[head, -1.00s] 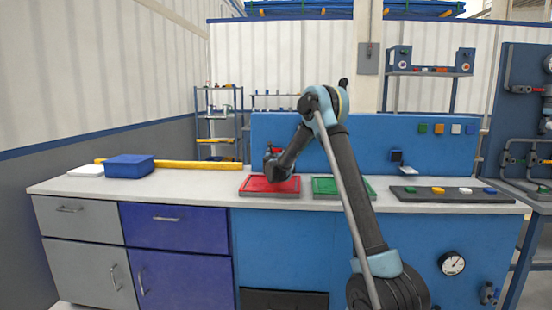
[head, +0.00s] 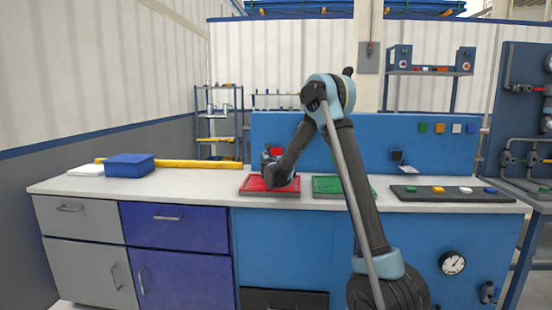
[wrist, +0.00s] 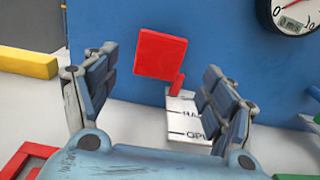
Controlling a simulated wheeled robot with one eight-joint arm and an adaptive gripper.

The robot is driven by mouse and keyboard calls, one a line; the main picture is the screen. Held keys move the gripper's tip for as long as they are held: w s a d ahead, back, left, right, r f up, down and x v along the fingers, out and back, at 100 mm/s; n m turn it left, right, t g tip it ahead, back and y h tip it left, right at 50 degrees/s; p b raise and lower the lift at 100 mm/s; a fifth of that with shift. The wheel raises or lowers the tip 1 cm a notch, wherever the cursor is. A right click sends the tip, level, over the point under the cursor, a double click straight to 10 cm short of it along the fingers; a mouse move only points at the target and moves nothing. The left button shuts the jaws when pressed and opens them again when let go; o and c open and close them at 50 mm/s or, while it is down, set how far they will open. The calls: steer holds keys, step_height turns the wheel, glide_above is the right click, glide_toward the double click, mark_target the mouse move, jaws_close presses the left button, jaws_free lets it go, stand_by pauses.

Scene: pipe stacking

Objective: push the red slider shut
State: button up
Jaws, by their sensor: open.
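The red slider (wrist: 160,54) shows in the wrist view as a square red block with a narrow red stem at its lower right. It stands in front of the blue back panel, above a white plate (wrist: 190,118) with black lines and partly hidden lettering. My gripper (wrist: 160,64) is open, with one finger to the left and one to the right of the red block in the picture. I cannot tell whether either finger touches it. In the head view my gripper (head: 272,164) is over the red tray and mostly hides the slider.
A red tray (head: 253,189) and a green tray (head: 325,188) lie on the white bench. A blue box (head: 130,166) and a yellow bar (head: 205,163) are at the left. A dark board (head: 450,197) with small coloured blocks is at the right. The left bench front is clear.

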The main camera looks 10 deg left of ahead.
steer(key=shift+s, duration=2.35)
steer(key=s+d+r+m+g+h, duration=0.1)
steer(key=s+d+m+g+h, duration=0.1)
steer(key=s+d+m, duration=0.5)
steer(key=s+d+r+m+g+h, duration=0.15)
steer(key=s+d+m, duration=0.25)
steer(key=d, duration=0.7)
steer(key=s+d+r+m+g+h, duration=0.1)
steer(key=s+d+m+g+h, duration=0.15)
steer(key=s+d+m, duration=0.45)
steer(key=s+d+f+m+g+y, duration=0.1)
steer(key=s+d+f+m+g, duration=0.15)
steer(key=s+d, duration=0.35)
steer(key=s+d+f+m+g, duration=0.2)
steer(key=s+d+f+m, duration=0.15)
steer(key=s, duration=0.55)
steer(key=s+f+m+g+y, duration=0.1)
steer(key=s+f+m, duration=0.3)
steer(key=s, duration=0.5)
steer(key=s+a+f+m+g+y, duration=0.1)
steer(key=s+f+m, duration=0.3)
steer(key=s, duration=0.5)
steer(key=s+f+m+g+y, duration=0.3)
steer(key=s+f, duration=0.2)
steer(key=s, duration=0.5)
steer(key=shift+a+f+m, duration=0.25)
steer(key=shift+m, duration=0.15)
